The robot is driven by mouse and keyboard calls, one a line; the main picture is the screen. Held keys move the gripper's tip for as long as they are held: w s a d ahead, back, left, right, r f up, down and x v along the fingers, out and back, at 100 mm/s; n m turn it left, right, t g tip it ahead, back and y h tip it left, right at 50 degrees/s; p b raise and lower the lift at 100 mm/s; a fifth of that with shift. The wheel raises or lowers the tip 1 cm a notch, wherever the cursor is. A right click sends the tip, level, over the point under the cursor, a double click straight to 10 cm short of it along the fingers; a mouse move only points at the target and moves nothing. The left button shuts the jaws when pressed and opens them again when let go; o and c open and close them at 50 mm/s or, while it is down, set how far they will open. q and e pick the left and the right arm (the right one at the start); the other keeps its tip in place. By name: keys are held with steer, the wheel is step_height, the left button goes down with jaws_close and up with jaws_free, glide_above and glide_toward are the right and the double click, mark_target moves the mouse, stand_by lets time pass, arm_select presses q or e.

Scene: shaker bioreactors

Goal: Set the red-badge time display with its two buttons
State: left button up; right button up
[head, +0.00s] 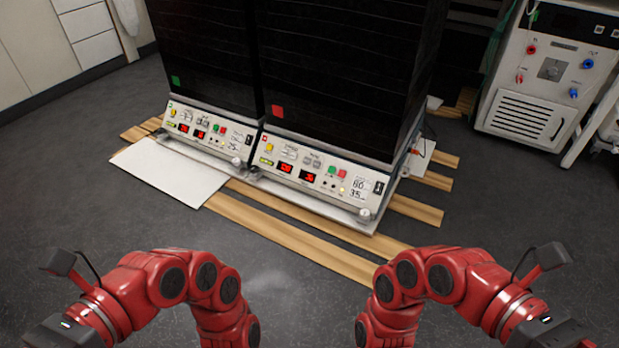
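Grey buttons (312,161) sit above the displays. A green button (331,170) and a red button (342,174) are to their right. My two red arms come in at the bottom and bend down out of frame, well short of the panel. Both grippers are out of view.
The green-badge shaker (205,55) stands directly left with a similar panel. Wooden slats (290,242) and a white board (170,168) lie on the floor before the units. A grey machine (545,75) stands at right. Dark floor in front is clear.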

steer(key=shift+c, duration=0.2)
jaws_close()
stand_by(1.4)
